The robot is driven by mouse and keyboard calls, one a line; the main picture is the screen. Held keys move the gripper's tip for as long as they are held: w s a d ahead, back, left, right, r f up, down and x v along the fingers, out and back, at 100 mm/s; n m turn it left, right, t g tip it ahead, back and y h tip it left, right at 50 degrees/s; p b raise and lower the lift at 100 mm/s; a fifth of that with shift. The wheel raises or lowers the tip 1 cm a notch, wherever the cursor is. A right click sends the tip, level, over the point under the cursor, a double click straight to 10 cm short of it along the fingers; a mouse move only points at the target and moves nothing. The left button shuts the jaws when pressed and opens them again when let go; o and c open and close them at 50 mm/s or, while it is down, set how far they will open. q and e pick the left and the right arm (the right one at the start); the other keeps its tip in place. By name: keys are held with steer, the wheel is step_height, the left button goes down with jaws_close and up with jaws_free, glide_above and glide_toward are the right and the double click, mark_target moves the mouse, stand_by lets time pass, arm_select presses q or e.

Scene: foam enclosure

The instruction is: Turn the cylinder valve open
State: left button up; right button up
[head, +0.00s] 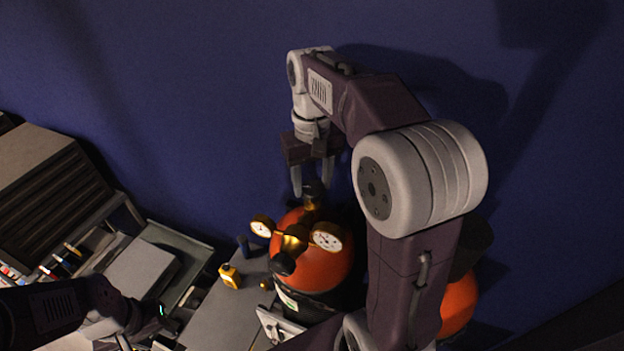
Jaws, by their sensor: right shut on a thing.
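The gas cylinder (318,262) has an orange domed top and a dark body and stands upright at the middle of the head view. Its valve is a dark knob (313,188) on a brass neck at the top. My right gripper (312,184) points down from above, with its two pale fingers on either side of the knob, shut on it. Two round gauges (327,237) sit on a brass regulator (292,243) at the cylinder's front. My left gripper (150,325) is at the lower left, away from the cylinder; its fingers are too dark and cropped to read.
A second orange cylinder (459,304) stands at the right, partly behind my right arm. A grey bench (228,312) with a small yellow device (230,276) is left of the cylinder. A slatted cabinet (50,195) stands far left. A blue wall closes the back.

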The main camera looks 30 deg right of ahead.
mark_target(313, 188)
stand_by(0.3)
steer(key=o, duration=1.4)
steer(key=shift+s, duration=0.15)
steer(key=shift+c, duration=0.2)
steer(key=shift+r, duration=0.15)
step_height(313, 188, up, 9)
